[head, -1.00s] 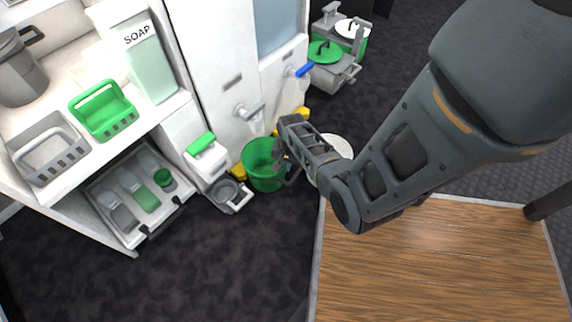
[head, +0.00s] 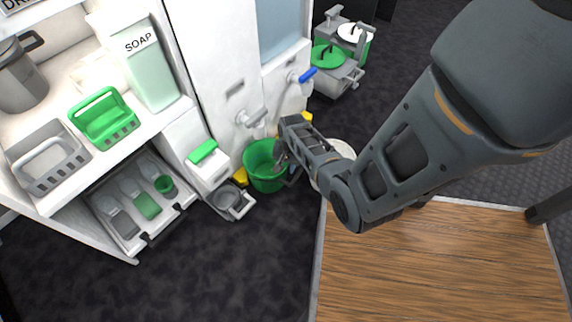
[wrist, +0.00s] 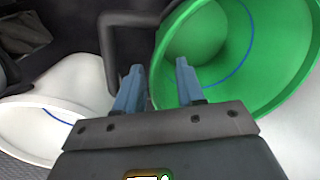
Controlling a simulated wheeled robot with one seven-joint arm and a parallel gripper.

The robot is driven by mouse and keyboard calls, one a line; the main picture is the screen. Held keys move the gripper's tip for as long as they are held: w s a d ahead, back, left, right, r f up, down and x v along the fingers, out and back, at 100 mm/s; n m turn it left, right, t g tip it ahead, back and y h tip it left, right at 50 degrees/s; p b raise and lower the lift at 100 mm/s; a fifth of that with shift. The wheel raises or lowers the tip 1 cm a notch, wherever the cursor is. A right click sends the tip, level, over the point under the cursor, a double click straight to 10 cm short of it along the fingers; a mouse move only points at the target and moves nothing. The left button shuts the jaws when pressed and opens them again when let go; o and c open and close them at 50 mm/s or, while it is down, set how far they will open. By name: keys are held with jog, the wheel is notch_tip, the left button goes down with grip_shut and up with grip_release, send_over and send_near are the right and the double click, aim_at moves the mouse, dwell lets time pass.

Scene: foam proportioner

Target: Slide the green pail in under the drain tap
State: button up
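The green pail (head: 262,178) stands on the dark floor in front of the white cabinet; its open mouth also shows in the wrist view (wrist: 285,75). My gripper (wrist: 160,68) is at its right side in the head view. The two blue-grey fingers are apart, at the pail's near rim; I cannot tell whether either touches it. A dark handle-like bar (wrist: 112,45) shows beside the left finger. A grey-white tap (head: 252,118) and a blue-handled tap (head: 304,76) stick out of the cabinet above the pail. Neither is labelled as the drain.
A white pail (head: 333,160) stands right of the green one, partly behind my arm. Yellow pieces (head: 240,176) lie beside the green pail. A grey cup holder (head: 232,200) is at its left. A grey unit with green and white lids (head: 338,72) stands farther back.

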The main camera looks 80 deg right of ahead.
notch_tip(320, 180, up, 8)
jog(key=p, duration=0.4)
jog(key=shift+s+p, duration=0.3)
jog(key=shift+s, duration=0.1)
jog(key=shift+f, duration=0.1)
dwell(0.4)
